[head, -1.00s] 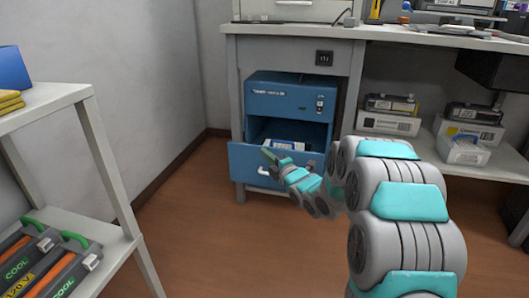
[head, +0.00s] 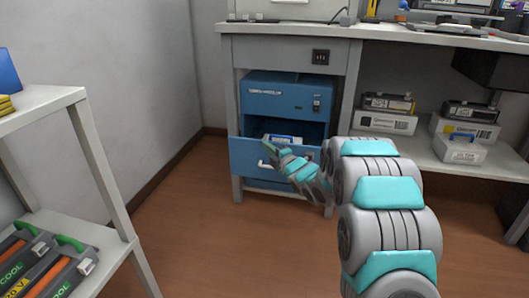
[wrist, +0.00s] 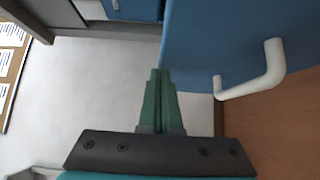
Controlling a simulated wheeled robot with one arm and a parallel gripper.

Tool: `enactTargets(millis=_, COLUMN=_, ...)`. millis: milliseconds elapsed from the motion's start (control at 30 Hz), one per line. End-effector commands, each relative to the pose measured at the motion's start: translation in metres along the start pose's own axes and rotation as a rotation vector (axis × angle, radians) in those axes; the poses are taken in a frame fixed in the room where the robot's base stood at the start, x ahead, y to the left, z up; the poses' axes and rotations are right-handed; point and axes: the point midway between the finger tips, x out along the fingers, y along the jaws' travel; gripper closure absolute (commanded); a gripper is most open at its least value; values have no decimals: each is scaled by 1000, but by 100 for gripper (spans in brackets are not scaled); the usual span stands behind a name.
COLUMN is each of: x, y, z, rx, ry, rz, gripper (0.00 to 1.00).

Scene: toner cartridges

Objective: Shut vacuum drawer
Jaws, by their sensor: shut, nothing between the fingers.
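The blue vacuum unit (head: 288,97) stands under the desk. Its drawer (head: 248,156) is pulled out, and its white bar handle (head: 266,165) shows on the front. A white and blue box (head: 283,138) lies inside the open drawer. My gripper (head: 268,148) is at the drawer front, near its top edge and just above the handle. In the wrist view my gripper (wrist: 160,75) has its green fingers together with nothing between them. There the blue drawer front (wrist: 215,45) and the white handle (wrist: 262,78) are to the right of the fingers. Whether the fingers touch the drawer is unclear.
A shelf rack (head: 105,165) with several orange and green cartridges stands at the left. Desk legs (head: 236,130) flank the vacuum unit. Boxes (head: 385,122) sit on the shelf at the right. The brown floor (head: 190,225) in front is clear.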

Motion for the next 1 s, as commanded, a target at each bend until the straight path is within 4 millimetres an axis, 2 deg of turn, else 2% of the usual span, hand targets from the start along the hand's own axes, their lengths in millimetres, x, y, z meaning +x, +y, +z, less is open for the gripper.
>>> enactTargets(millis=100, x=20, y=0, z=21, rx=-3, ry=-1, rz=-1, gripper=100)
enactTargets(millis=400, x=61, y=0, z=63, rx=1, ry=-2, rz=-1, gripper=100)
enactTargets(millis=700, x=92, y=2, z=94, rx=1, ry=-3, rz=0, gripper=100)
enactTargets(millis=1000, x=109, y=2, z=109, rx=-1, ry=0, rz=2, gripper=100)
